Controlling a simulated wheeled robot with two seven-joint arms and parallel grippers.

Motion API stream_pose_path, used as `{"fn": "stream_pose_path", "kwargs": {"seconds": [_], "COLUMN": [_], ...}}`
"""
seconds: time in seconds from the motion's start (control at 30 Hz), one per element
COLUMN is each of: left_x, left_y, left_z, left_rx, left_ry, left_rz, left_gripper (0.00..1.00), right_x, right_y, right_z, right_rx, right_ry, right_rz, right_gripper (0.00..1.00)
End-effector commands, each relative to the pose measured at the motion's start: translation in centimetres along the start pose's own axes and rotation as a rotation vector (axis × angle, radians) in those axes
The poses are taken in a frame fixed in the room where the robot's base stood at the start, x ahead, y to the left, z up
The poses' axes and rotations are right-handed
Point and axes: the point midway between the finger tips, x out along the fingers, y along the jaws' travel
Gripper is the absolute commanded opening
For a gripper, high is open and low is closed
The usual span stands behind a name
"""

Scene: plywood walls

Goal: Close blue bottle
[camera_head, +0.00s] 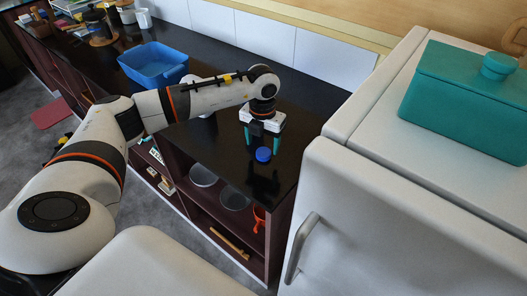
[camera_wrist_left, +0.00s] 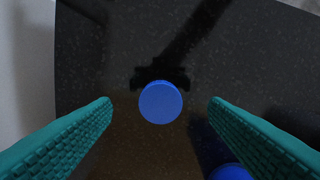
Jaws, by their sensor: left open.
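A round blue cap-like disc (camera_head: 263,154) is on the black counter, just below my left gripper (camera_head: 262,139) in the head view. In the left wrist view this disc (camera_wrist_left: 160,102) lies between the two teal fingers, with a gap on each side. My left gripper is open and empty, pointing down. A second round blue thing (camera_wrist_left: 231,173) is cut off by the bottom edge of the left wrist view; it may be part of the blue bottle, but I cannot tell. No whole bottle can be made out. My right gripper is not in view.
A blue bin (camera_head: 153,66) stands on the counter (camera_head: 215,50) to the left, behind my left arm. A white fridge (camera_head: 400,215) with a teal lidded box (camera_head: 465,100) on top stands close on the right. Open shelves with dishes (camera_head: 203,175) are below the counter.

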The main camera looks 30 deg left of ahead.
Motion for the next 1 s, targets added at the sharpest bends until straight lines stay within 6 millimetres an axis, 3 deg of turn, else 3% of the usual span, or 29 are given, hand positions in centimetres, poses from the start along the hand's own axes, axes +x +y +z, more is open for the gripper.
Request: {"fn": "stream_pose_path", "kwargs": {"seconds": [0.1,0.27,0.63,0.93,1.0], "left_x": [1.6,3.5,3.8,3.8,3.8], "left_y": [0.0,0.0,-0.1,-0.1,-0.1], "left_z": [-0.2,-0.2,-0.3,-0.3,-0.3], "left_rx": [0.000,0.000,0.001,0.000,0.000], "left_ry": [-0.005,-0.003,-0.001,-0.001,-0.001], "left_rz": [0.000,0.001,0.000,0.000,0.000], "left_gripper": [0.69,0.69,0.69,0.21,0.21], "right_x": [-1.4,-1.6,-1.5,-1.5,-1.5], "right_y": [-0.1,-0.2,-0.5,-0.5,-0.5], "right_z": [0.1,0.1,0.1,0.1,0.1], "right_rx": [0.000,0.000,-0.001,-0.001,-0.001], "right_ry": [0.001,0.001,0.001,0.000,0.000], "right_rz": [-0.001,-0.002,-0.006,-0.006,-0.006], "right_gripper": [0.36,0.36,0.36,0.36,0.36]}}
